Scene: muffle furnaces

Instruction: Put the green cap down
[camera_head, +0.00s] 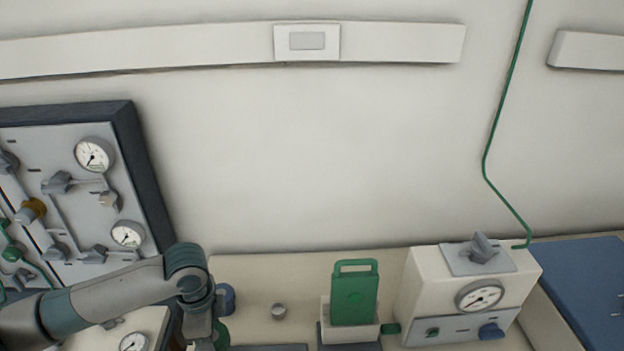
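My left arm comes in from the left and bends down at the wrist. My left gripper (203,331) points down at the bottom edge, and its fingertips are cut off, so I cannot see whether it is open or shut. A small green piece (222,335) shows right beside it; it may be the green cap, but I cannot tell whether it is held. My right gripper is out of view.
A green panel with a handle (354,296) stands in a pale holder (366,333). A white gauge box (466,295) stands right, a gauge panel (70,190) left. Bare bench (275,275) lies between.

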